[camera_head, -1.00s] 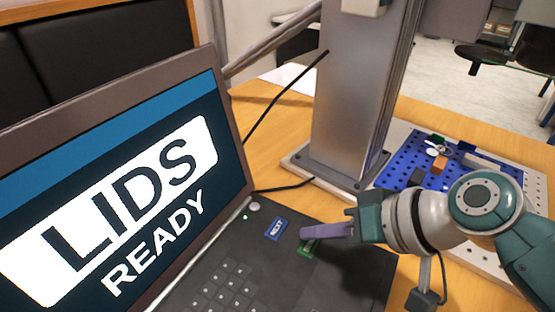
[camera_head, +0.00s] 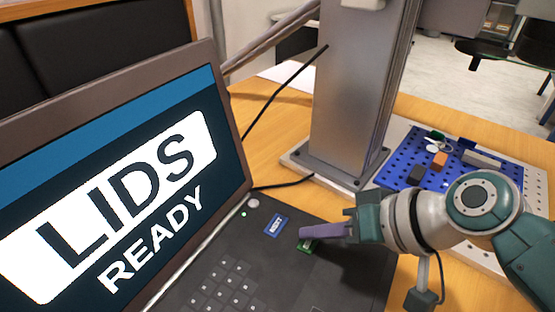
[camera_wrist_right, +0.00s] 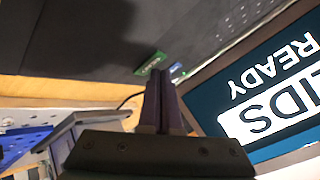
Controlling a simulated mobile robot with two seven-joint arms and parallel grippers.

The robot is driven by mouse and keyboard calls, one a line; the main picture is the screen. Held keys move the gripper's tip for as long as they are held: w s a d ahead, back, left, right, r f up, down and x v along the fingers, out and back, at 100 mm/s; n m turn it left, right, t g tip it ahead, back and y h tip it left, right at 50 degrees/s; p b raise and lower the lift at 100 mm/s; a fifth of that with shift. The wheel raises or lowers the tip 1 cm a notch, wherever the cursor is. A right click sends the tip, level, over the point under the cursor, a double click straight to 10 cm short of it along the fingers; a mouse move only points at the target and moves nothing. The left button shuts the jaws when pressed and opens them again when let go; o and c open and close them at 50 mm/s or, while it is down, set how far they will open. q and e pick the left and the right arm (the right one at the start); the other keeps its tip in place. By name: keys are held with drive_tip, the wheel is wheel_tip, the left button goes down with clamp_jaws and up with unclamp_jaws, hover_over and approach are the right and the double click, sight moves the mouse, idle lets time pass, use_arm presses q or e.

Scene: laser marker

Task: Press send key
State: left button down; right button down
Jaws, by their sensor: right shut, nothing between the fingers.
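A green key (camera_head: 306,247) sits on the dark laptop's keyboard deck (camera_head: 345,270); its lettering is too small to read surely. My right gripper (camera_head: 303,231) has its purple fingers shut and empty. The fingertips are right over the green key and partly hide it; I cannot tell whether they touch it. In the right wrist view the shut fingers (camera_wrist_right: 160,76) point at the green key (camera_wrist_right: 150,64). The laptop screen (camera_head: 130,190) reads "LIDS READY". My left gripper is not in view.
A blue key (camera_head: 276,226) lies just left of the green one, with a round button (camera_head: 253,203) beyond it. A metal column (camera_head: 350,100) stands behind the laptop. A blue perforated plate (camera_head: 405,178) with small parts lies at the right. A black cable runs beside the screen.

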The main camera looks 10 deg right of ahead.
drive_tip(key=shift+f, duration=0.3)
drive_tip(key=shift+r, duration=0.15)
idle(0.5)
drive_tip(key=shift+r+p, duration=0.55)
drive_tip(key=shift+r, duration=0.05)
drive_tip(key=shift+r, duration=0.1)
wheel_tip(320, 180, up, 5)
drive_tip(key=p, duration=0.5)
idle(0.4)
